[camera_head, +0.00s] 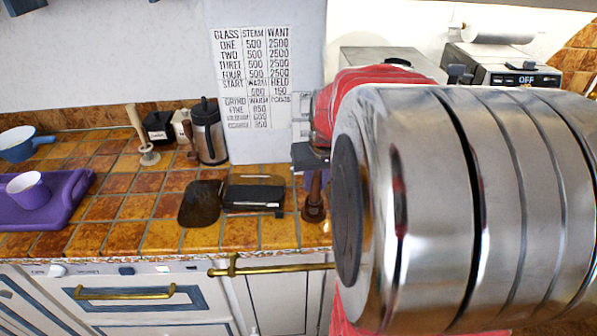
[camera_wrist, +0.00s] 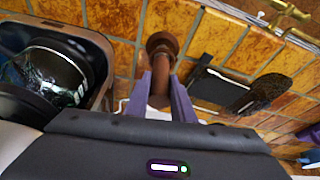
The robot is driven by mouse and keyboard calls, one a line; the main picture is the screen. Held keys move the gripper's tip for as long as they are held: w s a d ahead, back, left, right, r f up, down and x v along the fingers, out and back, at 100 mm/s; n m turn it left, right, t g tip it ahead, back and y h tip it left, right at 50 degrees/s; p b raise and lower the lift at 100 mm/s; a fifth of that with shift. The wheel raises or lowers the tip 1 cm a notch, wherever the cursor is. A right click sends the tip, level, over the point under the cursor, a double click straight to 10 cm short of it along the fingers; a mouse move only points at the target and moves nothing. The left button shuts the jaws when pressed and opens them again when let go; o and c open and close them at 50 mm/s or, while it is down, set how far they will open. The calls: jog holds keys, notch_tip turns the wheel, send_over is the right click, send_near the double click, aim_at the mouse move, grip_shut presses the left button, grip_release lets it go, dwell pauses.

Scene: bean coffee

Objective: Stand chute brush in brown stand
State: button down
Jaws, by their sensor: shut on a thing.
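My gripper (camera_head: 313,178) is low over the tiled counter, right of the black flat device, partly behind my arm. Its purple fingers, also in the wrist view (camera_wrist: 170,95), are shut on a slim upright stem, which I take as the chute brush (camera_head: 316,186). The stem is brown and runs down from between the fingers. At its lower end is a round, dark brown, cup-like piece on the tiles, which I take as the brown stand (camera_head: 313,214); it also shows in the wrist view (camera_wrist: 162,42). Whether the brush is seated in it or only over it, I cannot tell.
A black device (camera_head: 254,197) with a dark rounded flat piece (camera_head: 200,204) lies just left. A dark-rimmed bin (camera_wrist: 104,62) is close by in the wrist view. A brass rail (camera_head: 285,268) runs along the front. A purple tray (camera_head: 72,200) and a flask (camera_head: 208,133) stand farther left.

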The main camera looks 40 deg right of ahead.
jog(key=shift+f, duration=0.2)
dwell(0.5)
jog(key=c, duration=1.4)
grip_release()
jog(key=shift+c, duration=0.2)
jog(key=v, duration=1.3)
jog(key=shift+r, duration=0.35)
jog(key=shift+s, duration=0.1)
